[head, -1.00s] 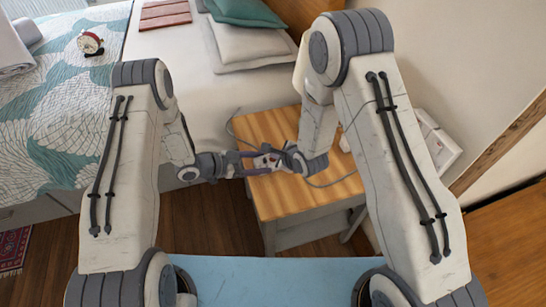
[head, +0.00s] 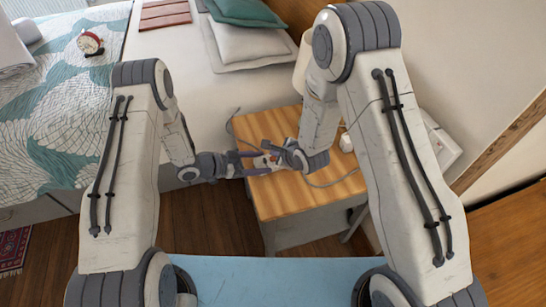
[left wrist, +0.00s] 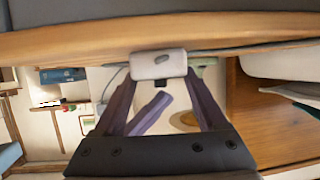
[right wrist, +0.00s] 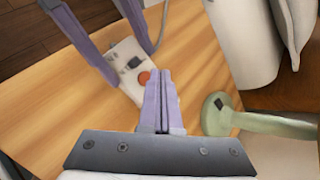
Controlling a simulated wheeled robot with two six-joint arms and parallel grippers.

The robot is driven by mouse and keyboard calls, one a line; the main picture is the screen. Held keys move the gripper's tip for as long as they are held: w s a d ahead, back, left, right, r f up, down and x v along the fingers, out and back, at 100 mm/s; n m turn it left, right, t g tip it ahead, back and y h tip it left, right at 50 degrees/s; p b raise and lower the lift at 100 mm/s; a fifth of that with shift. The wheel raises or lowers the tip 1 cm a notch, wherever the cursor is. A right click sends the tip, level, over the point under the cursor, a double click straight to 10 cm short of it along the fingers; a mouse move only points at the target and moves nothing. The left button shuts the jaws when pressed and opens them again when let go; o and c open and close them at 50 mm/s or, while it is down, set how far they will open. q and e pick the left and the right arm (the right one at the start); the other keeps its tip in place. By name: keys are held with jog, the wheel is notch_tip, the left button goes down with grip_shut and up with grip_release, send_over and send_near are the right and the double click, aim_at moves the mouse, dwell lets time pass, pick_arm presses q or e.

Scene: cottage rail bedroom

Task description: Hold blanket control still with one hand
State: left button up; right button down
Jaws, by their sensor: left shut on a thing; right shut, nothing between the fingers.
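The blanket control (right wrist: 124,58) is a small white box with a dark slider and a round orange-red button. It is over the wooden nightstand top. My left gripper (head: 254,162) is shut on it, with its purple fingers at the box's sides; the control also shows between those fingers in the left wrist view (left wrist: 158,64). My right gripper (right wrist: 159,72) is shut and empty, its fingertips close beside the red button; I cannot tell whether they touch. In the head view the control is mostly hidden by the grippers.
The nightstand (head: 282,200) has bare wood at its front. A grey cord (head: 325,184) runs across it. A pale green lamp base (right wrist: 216,114) stands near my right gripper. The bed (head: 170,60), with pillows and an alarm clock (head: 90,43), lies behind and to the left.

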jog(key=shift+r, duration=0.1)
jog(key=shift+r, duration=2.45)
dwell(0.9)
notch_tip(320, 180, up, 4)
jog(key=shift+w+f, duration=0.1)
jog(key=shift+f, duration=0.1)
jog(key=shift+f, duration=4.3)
jog(key=shift+f, duration=0.1)
jog(key=shift+f, duration=0.35)
